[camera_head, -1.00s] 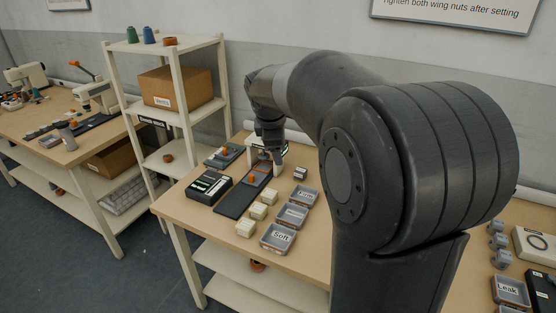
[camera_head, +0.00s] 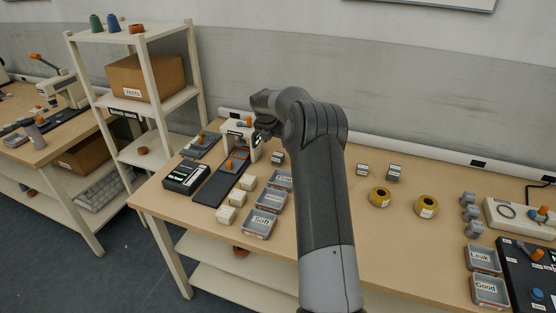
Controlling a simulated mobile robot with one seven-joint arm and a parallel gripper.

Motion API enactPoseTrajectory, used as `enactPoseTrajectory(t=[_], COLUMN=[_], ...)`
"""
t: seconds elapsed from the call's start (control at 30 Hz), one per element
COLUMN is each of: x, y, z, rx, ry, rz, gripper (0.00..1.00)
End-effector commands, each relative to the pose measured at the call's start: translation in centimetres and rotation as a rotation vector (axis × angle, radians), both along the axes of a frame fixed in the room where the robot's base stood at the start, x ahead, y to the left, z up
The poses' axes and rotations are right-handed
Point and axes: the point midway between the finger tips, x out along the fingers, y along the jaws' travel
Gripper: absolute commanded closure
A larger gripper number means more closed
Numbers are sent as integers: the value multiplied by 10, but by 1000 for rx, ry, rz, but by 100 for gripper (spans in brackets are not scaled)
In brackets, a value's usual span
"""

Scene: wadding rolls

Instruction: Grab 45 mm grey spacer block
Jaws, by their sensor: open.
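Small grey blocks with pale labels stand on the bench: one (camera_head: 278,158) just right of the white press, and two near the back, a left one (camera_head: 362,169) and a right one (camera_head: 394,172). Their labels are too small to read, so I cannot tell which is 45 mm. My gripper (camera_head: 260,135) is small in the view, beside the white press and above and left of the nearest grey block. It is open, with no block seen in it. My own arm hides part of the bench middle.
The white press (camera_head: 240,138) stands close to my gripper. Labelled grey trays (camera_head: 259,223) and cream blocks (camera_head: 237,198) lie in front. Two yellow rolls (camera_head: 380,197) (camera_head: 426,206) lie right of my arm, with bare bench around them. A shelf (camera_head: 150,105) stands left.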

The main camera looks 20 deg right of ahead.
Motion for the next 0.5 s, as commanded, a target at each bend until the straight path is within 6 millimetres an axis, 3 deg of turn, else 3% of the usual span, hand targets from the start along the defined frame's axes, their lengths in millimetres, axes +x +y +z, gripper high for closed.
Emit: enactPoseTrajectory(t=[0.5], x=[16], y=[-18], z=[-56], rx=[-3], ry=[7], rz=[12], gripper=[35])
